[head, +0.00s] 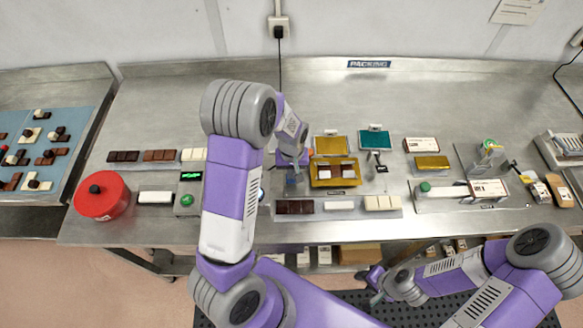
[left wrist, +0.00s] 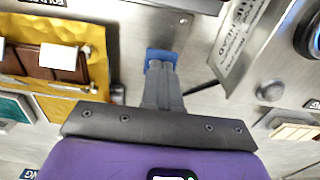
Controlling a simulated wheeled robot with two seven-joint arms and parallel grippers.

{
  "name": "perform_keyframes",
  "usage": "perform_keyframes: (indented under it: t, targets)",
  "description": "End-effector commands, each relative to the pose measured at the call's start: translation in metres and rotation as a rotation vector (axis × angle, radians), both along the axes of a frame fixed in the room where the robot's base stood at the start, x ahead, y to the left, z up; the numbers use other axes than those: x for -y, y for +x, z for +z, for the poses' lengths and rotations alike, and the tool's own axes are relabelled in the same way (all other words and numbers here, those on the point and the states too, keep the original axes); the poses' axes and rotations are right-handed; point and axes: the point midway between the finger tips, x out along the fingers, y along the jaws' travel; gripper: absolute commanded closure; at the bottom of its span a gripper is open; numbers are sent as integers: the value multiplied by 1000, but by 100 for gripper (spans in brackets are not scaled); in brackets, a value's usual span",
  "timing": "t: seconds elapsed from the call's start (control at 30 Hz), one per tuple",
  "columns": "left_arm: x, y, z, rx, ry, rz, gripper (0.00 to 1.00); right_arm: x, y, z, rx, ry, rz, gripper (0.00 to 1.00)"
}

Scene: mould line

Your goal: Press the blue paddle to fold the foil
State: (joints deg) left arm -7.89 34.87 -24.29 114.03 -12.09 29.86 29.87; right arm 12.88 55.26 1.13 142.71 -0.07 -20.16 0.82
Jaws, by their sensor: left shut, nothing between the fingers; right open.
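The blue paddle (left wrist: 161,55) shows just beyond the closed fingertips of my left gripper (left wrist: 161,72) in the left wrist view. Whether they touch cannot be told. In the head view my left gripper (head: 293,178) points down left of the gold foil (head: 320,180) and mostly hides the paddle. The gold foil lies open, with brown and white chocolate pieces (head: 336,172) on it. It also shows in the left wrist view (left wrist: 94,72), at the left. My right gripper (head: 374,284) is open and empty, low at the table's front edge.
A gold stack (head: 331,146) and a teal stack (head: 375,139) stand behind the foil. Chocolate bars (head: 295,206) lie in front. A red pot (head: 101,195) and a scale (head: 189,192) stand at the left. A device with a green knob (head: 425,187) is at the right. The rear bench is clear.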

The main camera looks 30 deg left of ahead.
Motion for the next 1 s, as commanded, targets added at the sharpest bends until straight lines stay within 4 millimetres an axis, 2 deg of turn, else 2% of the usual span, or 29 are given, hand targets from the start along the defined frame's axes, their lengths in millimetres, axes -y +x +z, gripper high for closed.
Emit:
perform_keyframes:
  t: [0.17, 0.33, 1.0]
  targets:
    - [-1, 0, -9, 0, 1, 1, 100, 0, 0, -7, 0, 0, 0, 57]
    - [-1, 0, -5, 0, 1, 1, 100, 0, 0, -4, 0, 0, 0, 57]
    - [0, 0, 35, -1, 1, 1, 100, 0, 0, 27, 0, 0, 0, 57]
